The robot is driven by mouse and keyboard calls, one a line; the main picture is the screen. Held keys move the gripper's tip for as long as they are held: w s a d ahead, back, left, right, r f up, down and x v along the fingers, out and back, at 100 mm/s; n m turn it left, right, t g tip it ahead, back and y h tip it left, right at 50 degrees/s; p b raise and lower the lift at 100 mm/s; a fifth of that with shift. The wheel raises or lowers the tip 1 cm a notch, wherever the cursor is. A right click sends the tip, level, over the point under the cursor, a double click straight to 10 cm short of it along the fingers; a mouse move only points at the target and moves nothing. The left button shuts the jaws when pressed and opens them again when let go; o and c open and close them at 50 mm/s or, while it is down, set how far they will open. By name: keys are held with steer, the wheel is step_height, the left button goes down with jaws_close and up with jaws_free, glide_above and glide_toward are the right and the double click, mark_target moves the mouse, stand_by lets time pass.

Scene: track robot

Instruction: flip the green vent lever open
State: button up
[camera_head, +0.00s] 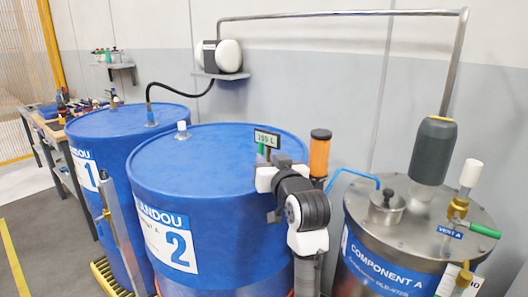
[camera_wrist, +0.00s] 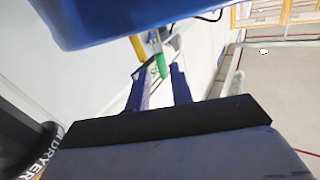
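A green vent lever (camera_head: 483,230) sits on a brass valve on the steel tank at right, above a blue label reading VENT A. It sticks out to the right, roughly level. My gripper (camera_head: 274,158) is well left of it, over the right rim of blue drum 2. In the wrist view my gripper (camera_wrist: 160,72) is open, its two blue fingers apart. A small green piece (camera_wrist: 160,65) shows near the fingertips, beside a yellow part (camera_wrist: 138,47). I cannot tell whether it lies between the fingers or beyond them. It does not appear to be held.
Blue drum 2 (camera_head: 185,165) and blue drum 1 (camera_head: 95,150) stand at left. The steel tank (camera_head: 400,225) has a lidded port, a blue hose (camera_head: 352,173) and a grey cylinder (camera_head: 433,150) on a pipe.

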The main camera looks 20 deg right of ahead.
mark_target(261, 152)
steer(key=shift+w, duration=1.75)
jaws_close()
steer(key=shift+w+r+g+p, duration=0.1)
steer(key=shift+r+g+p, duration=0.25)
steer(key=shift+p, duration=0.85)
steer(key=shift+w+a+f+n+g+p, duration=0.1)
steer(key=shift+n+g+p, duration=0.4)
steer(key=shift+p, duration=0.15)
jaws_free()
steer(key=shift+f, duration=0.1)
